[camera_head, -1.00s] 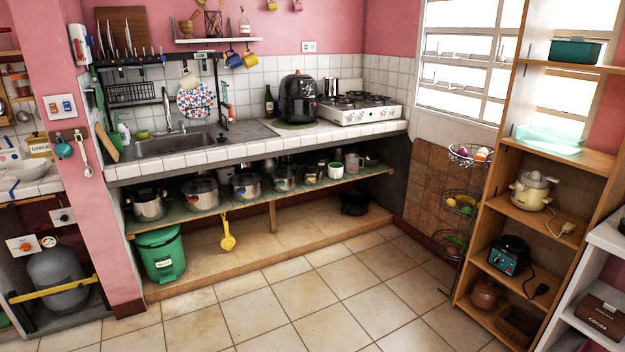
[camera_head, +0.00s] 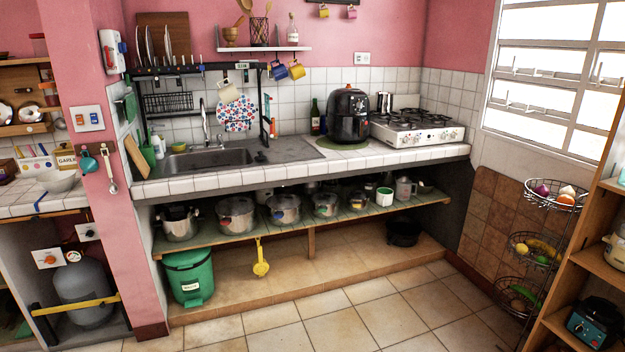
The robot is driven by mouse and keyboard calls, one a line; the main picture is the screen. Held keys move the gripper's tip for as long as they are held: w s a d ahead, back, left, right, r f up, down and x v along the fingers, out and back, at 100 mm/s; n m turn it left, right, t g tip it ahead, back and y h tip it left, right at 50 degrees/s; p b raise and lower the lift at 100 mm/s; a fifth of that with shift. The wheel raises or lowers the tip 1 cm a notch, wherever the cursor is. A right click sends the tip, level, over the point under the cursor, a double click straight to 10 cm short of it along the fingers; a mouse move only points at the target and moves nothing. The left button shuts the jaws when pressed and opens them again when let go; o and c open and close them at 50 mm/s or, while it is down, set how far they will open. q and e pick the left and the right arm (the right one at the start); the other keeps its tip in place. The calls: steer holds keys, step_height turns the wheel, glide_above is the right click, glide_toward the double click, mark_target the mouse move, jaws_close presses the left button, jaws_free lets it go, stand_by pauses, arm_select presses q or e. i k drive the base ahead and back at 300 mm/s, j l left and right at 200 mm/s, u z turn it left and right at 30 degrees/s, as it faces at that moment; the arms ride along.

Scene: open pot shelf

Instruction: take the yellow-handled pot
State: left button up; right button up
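Several metal pots stand in a row on the open shelf (camera_head: 215,236) under the counter. They include a pot with a dark top (camera_head: 180,223), a pot with reddish parts (camera_head: 236,215), a pot in the middle (camera_head: 284,209) and a smaller pot (camera_head: 325,205). A small dark pot (camera_head: 357,200) farther right shows a bit of yellow. At this size I cannot tell which pot has yellow handles. A yellow ladle-like utensil (camera_head: 261,266) hangs below the shelf's front edge. Neither of my grippers is in view.
A green bin (camera_head: 190,278) stands below the shelf at left. A black pot (camera_head: 403,233) sits on the low ledge. Wire fruit baskets (camera_head: 535,245) and a wooden shelf unit (camera_head: 590,262) stand at right. The tiled floor (camera_head: 370,318) in front is clear.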

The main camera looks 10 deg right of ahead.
mark_target(357, 201)
steer(key=i+l+z, duration=0.1)
steer(key=i+z, duration=0.15)
steer(key=i, duration=0.8)
steer(key=i+j+z, duration=0.1)
steer(key=i+z, duration=0.15)
steer(key=i, duration=0.8)
